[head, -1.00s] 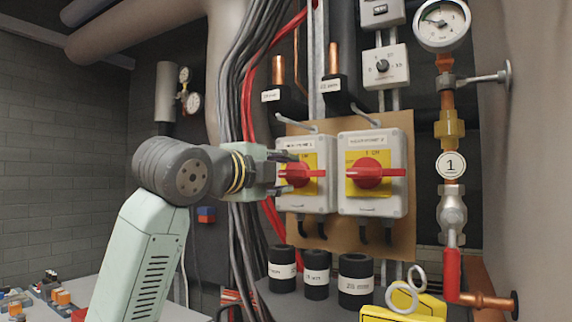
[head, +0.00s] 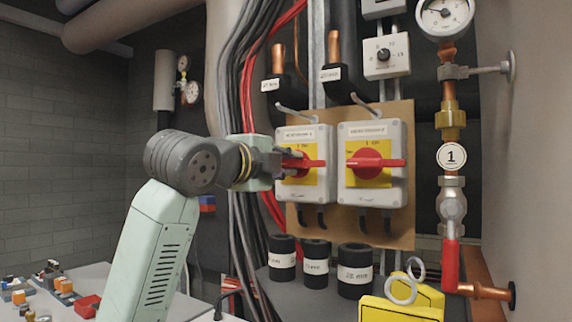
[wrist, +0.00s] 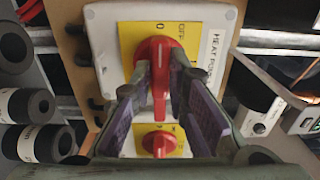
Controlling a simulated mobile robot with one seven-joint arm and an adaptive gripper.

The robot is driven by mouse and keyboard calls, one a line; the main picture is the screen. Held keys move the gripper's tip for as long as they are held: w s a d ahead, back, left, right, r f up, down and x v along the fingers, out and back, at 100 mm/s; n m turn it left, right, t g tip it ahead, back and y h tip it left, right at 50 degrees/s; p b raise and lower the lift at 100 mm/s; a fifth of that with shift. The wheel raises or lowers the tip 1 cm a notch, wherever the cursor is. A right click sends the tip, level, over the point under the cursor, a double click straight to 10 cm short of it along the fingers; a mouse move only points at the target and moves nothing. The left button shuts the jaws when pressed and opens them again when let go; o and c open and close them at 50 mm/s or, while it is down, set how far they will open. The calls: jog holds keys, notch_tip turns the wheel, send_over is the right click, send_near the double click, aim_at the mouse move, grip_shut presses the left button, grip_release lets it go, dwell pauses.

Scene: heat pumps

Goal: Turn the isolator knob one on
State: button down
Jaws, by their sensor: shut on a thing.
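Two grey-white isolator boxes with yellow plates and red knobs are mounted side by side on a brown board (head: 401,230). The left isolator's red knob (head: 308,164) has its handle lying level, pointing right. My gripper (head: 290,160) reaches it from the left and is shut on it. In the wrist view the dark, purple-padded fingers (wrist: 160,88) stand on either side of this red knob (wrist: 160,50). "OFF" is printed on the plate beside it. The right isolator's red knob (head: 368,163) is also level and free; it shows lower in the wrist view (wrist: 158,144).
Black insulated pipe stubs (head: 355,272) stand below the boxes. Grey and red cables (head: 238,90) run behind my gripper. A gauge (head: 444,15) and a red-handled valve (head: 451,265) are on the right. Yellow tags (head: 398,308) are at the lower right.

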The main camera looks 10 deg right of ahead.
jog(key=shift+m, duration=0.3)
jog(key=m+b, duration=0.1)
jog(key=m, duration=0.3)
jog(key=shift+f+b, duration=0.15)
jog(key=shift+b, duration=0.2)
jog(key=m+b, duration=0.1)
jog(key=m, duration=0.3)
jog(key=shift+m, duration=0.4)
jog(key=m+b, duration=0.1)
jog(key=m, duration=0.3)
jog(key=shift+m, duration=2.2)
jog(key=c, duration=1.6)
grip_release()
jog(key=shift+o, duration=0.2)
